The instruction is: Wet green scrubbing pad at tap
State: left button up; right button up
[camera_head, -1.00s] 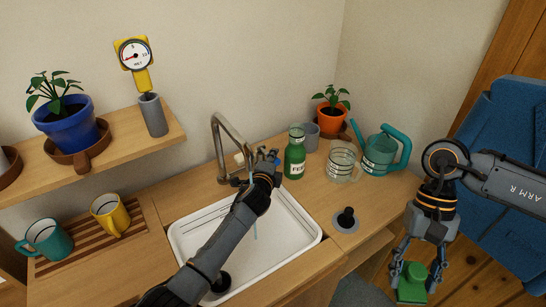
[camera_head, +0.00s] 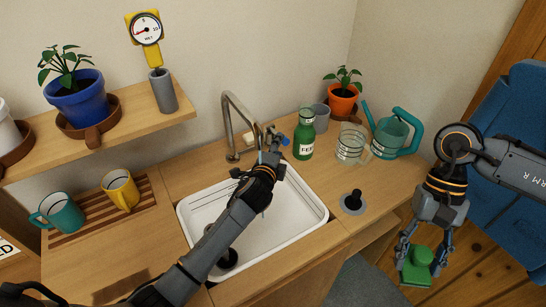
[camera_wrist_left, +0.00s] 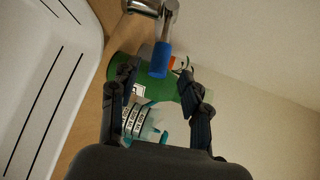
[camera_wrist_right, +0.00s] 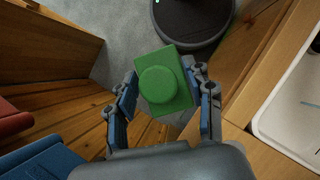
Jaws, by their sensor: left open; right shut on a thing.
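The green scrubbing pad (camera_head: 416,272), a block with a round knob, hangs in my right gripper (camera_head: 420,258), off the counter's right side. The right wrist view shows the pad (camera_wrist_right: 166,88) between the shut fingers. The metal tap (camera_head: 228,118) stands behind the white sink (camera_head: 295,207). My left gripper (camera_head: 270,158) is at the tap, open. In the left wrist view, the tap's blue lever tip (camera_wrist_left: 161,60) lies between or just beyond the open fingertips (camera_wrist_left: 155,74); contact cannot be told. My left arm hides part of the sink.
A green bottle (camera_head: 304,140), a glass jar (camera_head: 352,143), a teal watering can (camera_head: 390,135) and an orange plant pot (camera_head: 342,98) stand right of the tap. A black plug-like knob (camera_head: 354,199) is on the counter. Mugs (camera_head: 121,190) stand on a slatted rack at left.

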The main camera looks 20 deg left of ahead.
pick_arm(q)
jog(key=v, duration=0.6)
dwell(0.5)
